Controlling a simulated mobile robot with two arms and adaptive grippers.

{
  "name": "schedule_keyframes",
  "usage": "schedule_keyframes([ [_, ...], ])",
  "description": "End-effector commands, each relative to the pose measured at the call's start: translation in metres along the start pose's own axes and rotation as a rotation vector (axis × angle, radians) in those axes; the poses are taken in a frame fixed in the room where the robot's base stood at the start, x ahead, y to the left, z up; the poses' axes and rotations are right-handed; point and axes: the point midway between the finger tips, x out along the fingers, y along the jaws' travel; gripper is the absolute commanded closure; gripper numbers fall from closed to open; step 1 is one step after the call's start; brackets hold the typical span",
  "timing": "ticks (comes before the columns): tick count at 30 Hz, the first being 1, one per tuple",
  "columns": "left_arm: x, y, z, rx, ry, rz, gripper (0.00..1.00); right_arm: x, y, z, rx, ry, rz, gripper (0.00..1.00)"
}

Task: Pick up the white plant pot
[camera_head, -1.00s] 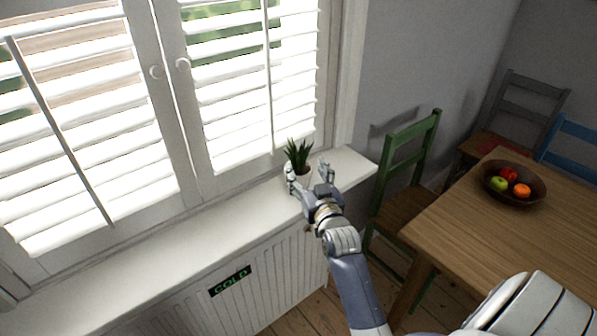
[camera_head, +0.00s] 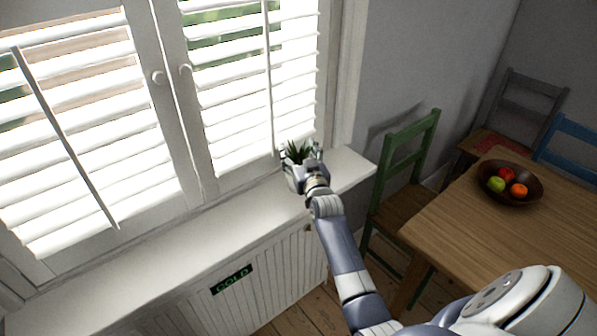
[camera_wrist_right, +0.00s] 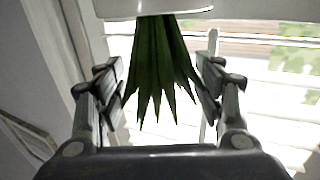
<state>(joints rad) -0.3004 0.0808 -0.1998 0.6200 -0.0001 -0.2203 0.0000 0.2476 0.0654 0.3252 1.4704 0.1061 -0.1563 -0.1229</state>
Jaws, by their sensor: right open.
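The white plant pot (camera_wrist_right: 150,10) shows at the top edge of the right wrist view, with the green spiky leaves of its plant (camera_wrist_right: 160,65) between my fingers. In the head view the plant (camera_head: 297,152) stands on the windowsill near its right end, and my gripper hides most of the pot. My right gripper (camera_head: 299,160) is open around the plant. In the right wrist view its two fingers (camera_wrist_right: 161,92) stand apart on either side of the leaves, with a gap on both sides. My left gripper is not in view.
The white windowsill (camera_head: 190,240) is clear to the left of the plant. Shuttered windows (camera_head: 90,120) rise close behind it. A green chair (camera_head: 405,180) stands to the right, beside a wooden table (camera_head: 480,240) with a fruit bowl (camera_head: 512,197).

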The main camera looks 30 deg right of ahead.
Motion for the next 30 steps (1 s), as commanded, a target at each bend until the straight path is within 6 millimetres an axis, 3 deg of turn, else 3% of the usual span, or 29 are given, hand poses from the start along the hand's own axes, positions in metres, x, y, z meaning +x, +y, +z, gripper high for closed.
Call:
schedule_keyframes([
  [5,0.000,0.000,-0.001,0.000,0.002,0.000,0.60,0.000,0.000,0.000,0.000,0.001,0.000,0.37],
  [14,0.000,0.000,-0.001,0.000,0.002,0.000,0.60,0.000,0.000,0.000,0.000,0.000,0.000,1.00],
  [25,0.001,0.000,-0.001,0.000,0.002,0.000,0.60,0.000,0.000,-0.003,0.000,0.005,0.000,1.00],
  [30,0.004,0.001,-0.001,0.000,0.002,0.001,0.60,0.001,0.000,-0.014,0.000,0.008,0.001,1.00],
])
